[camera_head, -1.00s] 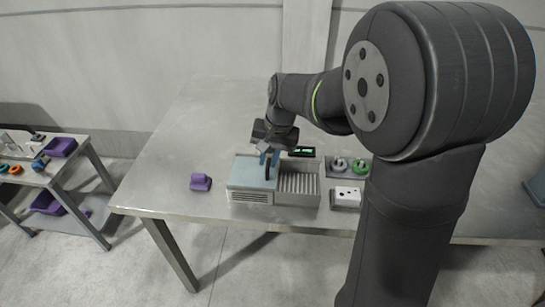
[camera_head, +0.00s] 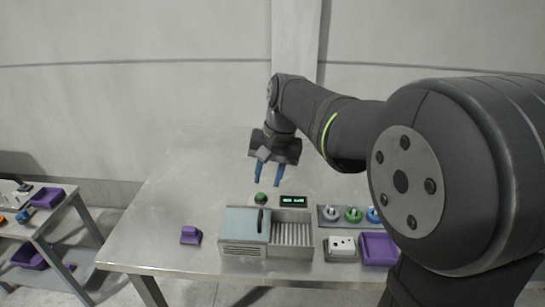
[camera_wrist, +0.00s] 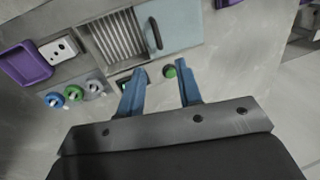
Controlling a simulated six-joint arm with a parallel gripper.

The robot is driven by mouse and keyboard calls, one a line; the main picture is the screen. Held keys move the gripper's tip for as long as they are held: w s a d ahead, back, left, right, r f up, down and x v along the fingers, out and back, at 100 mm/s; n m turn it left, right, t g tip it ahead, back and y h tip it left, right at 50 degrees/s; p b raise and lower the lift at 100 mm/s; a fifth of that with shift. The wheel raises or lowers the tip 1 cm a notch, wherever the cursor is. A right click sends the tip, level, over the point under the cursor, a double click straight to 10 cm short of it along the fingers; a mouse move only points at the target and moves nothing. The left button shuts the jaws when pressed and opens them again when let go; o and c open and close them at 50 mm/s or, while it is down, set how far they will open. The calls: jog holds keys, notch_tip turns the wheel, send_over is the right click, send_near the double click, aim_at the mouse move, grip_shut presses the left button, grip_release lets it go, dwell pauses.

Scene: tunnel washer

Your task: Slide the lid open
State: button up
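The tunnel washer (camera_head: 265,248) is a grey box on the metal table. Its pale blue-grey lid (camera_head: 240,226) covers the left part and the right part is open, showing a ribbed inside (camera_head: 293,233). A dark upright handle (camera_head: 261,220) stands near the lid's right edge. In the wrist view the lid (camera_wrist: 172,25) and its handle (camera_wrist: 154,34) show at the top. My gripper (camera_head: 267,184) is raised above and behind the washer, apart from the handle. Its blue fingers (camera_wrist: 158,95) are spread with nothing between them.
A green button (camera_head: 260,198) and a small display (camera_head: 293,201) stand behind the washer. To the right are a rack with coloured round pieces (camera_head: 354,214), a white block with holes (camera_head: 341,246) and a purple tray (camera_head: 378,248). A purple piece (camera_head: 190,235) lies at left.

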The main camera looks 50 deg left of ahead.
notch_tip(320, 180, up, 5)
send_over(259, 215)
jog(key=w+d, duration=0.3)
jog(key=shift+s+a+r, duration=0.15)
jog(key=shift+a, duration=0.1)
jog(key=f, duration=0.5)
jog(key=s+a+f, duration=0.1)
jog(key=f, duration=0.5)
jog(key=s+a+f, duration=0.1)
jog(key=f, duration=0.5)
jog(key=shift+s+a, duration=0.15)
